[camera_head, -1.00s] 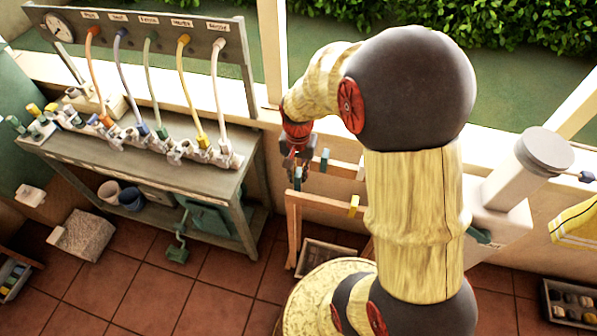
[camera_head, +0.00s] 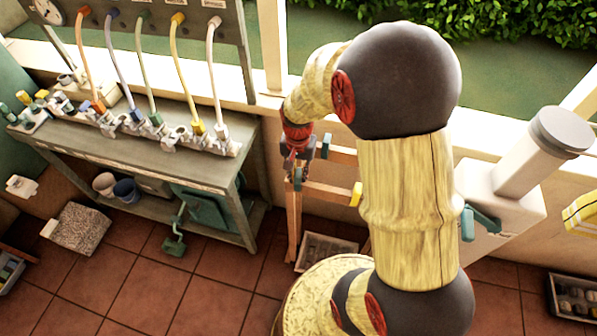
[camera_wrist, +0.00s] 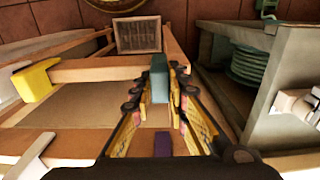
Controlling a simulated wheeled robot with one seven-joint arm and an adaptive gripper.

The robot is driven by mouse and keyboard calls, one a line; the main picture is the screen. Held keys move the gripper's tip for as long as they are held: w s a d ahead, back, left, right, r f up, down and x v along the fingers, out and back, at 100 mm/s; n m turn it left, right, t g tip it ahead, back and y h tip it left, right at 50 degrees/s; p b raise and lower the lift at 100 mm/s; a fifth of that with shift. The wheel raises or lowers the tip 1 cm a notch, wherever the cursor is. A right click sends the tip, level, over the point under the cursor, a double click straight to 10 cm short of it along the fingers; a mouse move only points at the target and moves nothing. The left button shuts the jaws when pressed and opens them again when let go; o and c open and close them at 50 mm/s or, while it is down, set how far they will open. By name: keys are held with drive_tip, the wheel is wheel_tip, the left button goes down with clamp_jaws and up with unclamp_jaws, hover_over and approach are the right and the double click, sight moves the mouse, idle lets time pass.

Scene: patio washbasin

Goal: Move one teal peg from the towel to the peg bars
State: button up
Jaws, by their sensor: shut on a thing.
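My gripper (camera_wrist: 160,98) is shut on a teal peg (camera_wrist: 159,78), held between the fingertips. In the head view, my gripper (camera_head: 297,160) points down at the left end of the wooden peg bars, with the teal peg (camera_head: 298,179) below it. The peg is at the end of the lower bar (camera_head: 325,190); I cannot tell whether it grips the bar. A yellow peg (camera_head: 357,193) sits farther along that bar and shows in the wrist view (camera_wrist: 33,80). Another teal piece (camera_head: 327,145) is on the upper bar. The yellow striped towel (camera_head: 582,216) is at the right edge.
A grey bench (camera_head: 150,158) with hoses and taps stands left of the bars. A purple piece (camera_wrist: 163,144) shows between my fingers in the wrist view. A white box (camera_head: 497,215) stands right of my arm. A crate (camera_head: 325,250) lies on the tiles below the bars.

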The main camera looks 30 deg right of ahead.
drive_tip(key=shift+f, duration=0.35)
drive_tip(key=o, duration=0.9)
wheel_tip(320, 180, up, 8)
drive_tip(key=p, duration=0.6)
drive_tip(key=shift+r, duration=0.1)
